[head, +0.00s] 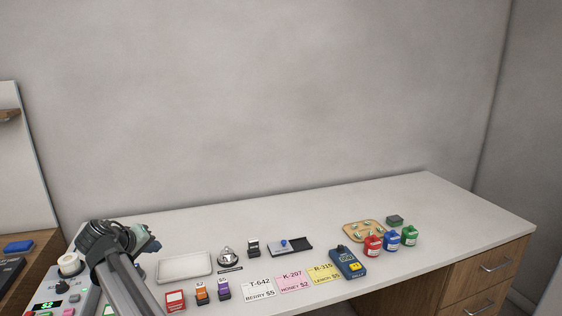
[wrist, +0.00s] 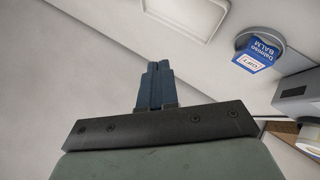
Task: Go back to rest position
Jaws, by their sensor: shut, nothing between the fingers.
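My gripper (head: 153,243) is at the left end of the white counter (head: 330,215) in the head view, at the end of my dark arm. Its fingers point to the right, close to the pale tray. In the wrist view the two blue-grey fingers (wrist: 158,68) are together with nothing between them. Their tips are over bare pale surface. The arm hides part of the counter's left end.
A pale tray (head: 184,266) and a bell (head: 228,258) stand right of my gripper. A control panel (head: 48,302) is at lower left. Price cards (head: 293,281), a blue device (head: 347,263) and small bottles (head: 391,241) stand farther right. The wrist view shows a blue-labelled balm container (wrist: 261,58).

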